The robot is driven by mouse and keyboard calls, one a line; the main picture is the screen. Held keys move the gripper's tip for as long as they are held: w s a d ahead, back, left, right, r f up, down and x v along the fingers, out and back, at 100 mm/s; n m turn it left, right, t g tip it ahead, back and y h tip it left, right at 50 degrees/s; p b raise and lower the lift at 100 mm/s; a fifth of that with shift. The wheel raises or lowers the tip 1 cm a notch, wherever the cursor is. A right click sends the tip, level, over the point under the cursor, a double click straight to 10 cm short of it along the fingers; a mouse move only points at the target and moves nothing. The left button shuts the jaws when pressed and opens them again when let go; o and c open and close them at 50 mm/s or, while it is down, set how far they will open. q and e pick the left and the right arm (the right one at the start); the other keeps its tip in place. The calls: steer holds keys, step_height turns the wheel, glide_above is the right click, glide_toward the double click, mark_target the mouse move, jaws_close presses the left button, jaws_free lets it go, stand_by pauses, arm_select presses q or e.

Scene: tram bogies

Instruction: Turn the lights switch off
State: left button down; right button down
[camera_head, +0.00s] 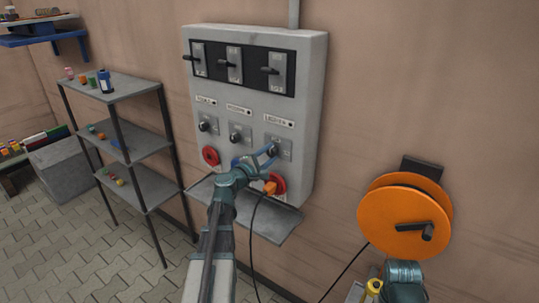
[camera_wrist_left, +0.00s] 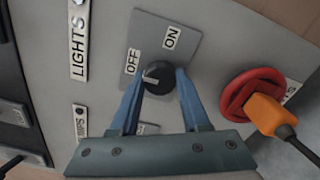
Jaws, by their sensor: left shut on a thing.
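The lights switch is a round black knob (camera_wrist_left: 157,78) on a grey plate (camera_wrist_left: 185,28) with OFF and ON labels; a LIGHTS label (camera_wrist_left: 79,40) is beside it. A pale mark on the knob faces the left of the wrist view, nearer OFF than ON. My left gripper (camera_wrist_left: 160,74) has its two blue fingers around the knob and is shut on it. In the head view my left gripper (camera_head: 270,155) reaches the rightmost knob plate (camera_head: 286,147) of the grey panel (camera_head: 313,100), partly hiding the knob. My right gripper's fingers do not show.
A red round socket with an orange plug (camera_wrist_left: 263,112) and cable is close by the knob. Other knobs (camera_head: 236,138) and levers (camera_head: 233,64) are on the panel. A ledge (camera_head: 275,226) is below it. An orange reel (camera_head: 400,215) and a shelf (camera_head: 125,85) flank it.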

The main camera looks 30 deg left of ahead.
arm_select(q)
steer(key=shift+c, duration=1.9)
jaws_free()
steer(key=shift+s, duration=0.1)
steer(key=s+a, duration=0.1)
steer(key=s, duration=1.2)
steer(key=shift+s, duration=0.3)
